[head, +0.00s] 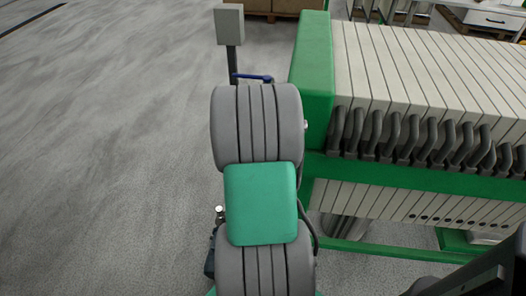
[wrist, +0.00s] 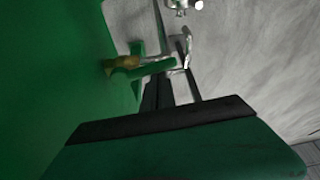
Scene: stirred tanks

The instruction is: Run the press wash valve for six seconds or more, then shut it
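A brass valve body (wrist: 126,62) sticks out from a green wall in the wrist view, with a green bar-like part (wrist: 152,69) running right from it. A slim grey metal piece (wrist: 186,45) stands just right of that bar. In the head view a blue lever (head: 253,77) shows beyond my arm, left of the press (head: 314,60). I cannot tell which part is the wash valve's handle, nor its setting. My gripper is hidden behind my arm in the head view. In the wrist view narrow dark parts lie close to the bar, but its fingers cannot be made out clearly.
The green-framed press with its row of pale plates (head: 420,65) and dark handles fills the right side. A grey box (head: 229,22) stands on a post beyond my arm. Wooden crates (head: 272,7) lie at the back. The grey floor (head: 100,150) on the left is clear.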

